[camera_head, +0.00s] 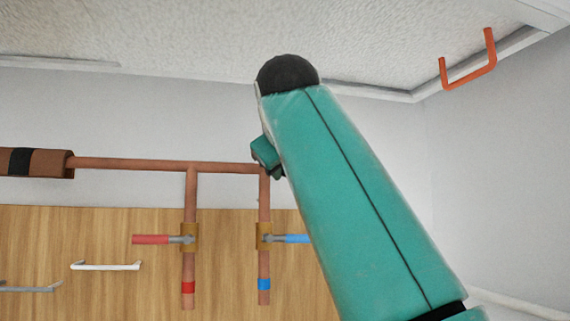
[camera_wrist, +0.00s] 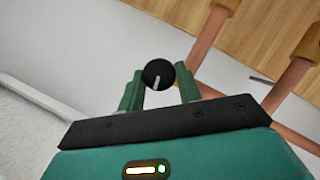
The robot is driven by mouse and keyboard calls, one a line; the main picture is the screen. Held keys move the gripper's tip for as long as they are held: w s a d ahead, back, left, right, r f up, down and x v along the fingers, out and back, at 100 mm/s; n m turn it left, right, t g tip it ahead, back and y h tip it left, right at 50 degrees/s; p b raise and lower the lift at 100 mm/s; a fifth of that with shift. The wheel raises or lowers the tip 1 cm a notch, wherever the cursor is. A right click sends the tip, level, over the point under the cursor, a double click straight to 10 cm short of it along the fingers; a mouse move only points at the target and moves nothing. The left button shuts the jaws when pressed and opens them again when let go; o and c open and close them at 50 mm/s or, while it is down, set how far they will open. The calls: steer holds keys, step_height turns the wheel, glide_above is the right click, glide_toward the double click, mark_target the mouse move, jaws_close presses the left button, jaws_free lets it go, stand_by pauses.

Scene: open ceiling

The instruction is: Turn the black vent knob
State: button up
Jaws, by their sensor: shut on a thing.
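The black vent knob (camera_wrist: 158,74) is round with a pale pointer line and shows in the wrist view. My gripper (camera_wrist: 160,88) has its two green fingers on either side of the knob, shut on it. In the head view, part of my gripper (camera_head: 267,156) shows beside the teal arm, close to the copper pipe. The knob cannot be made out in the head view, where my arm covers that area.
Copper pipes (camera_head: 130,163) run along the wall, with a red-handled valve (camera_head: 152,239) and a blue-handled valve (camera_head: 296,238). Wooden cabinet doors (camera_head: 100,225) with handles are below. An orange bracket (camera_head: 468,73) hangs at upper right.

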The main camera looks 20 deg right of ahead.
steer(key=shift+m, duration=0.6)
steer(key=shift+y, duration=0.4)
steer(key=o, duration=0.9)
steer(key=shift+o, duration=0.2)
steer(key=shift+s, duration=0.1)
steer(key=v, duration=0.7)
steer(key=shift+r, duration=0.15)
steer(key=shift+s, duration=0.2)
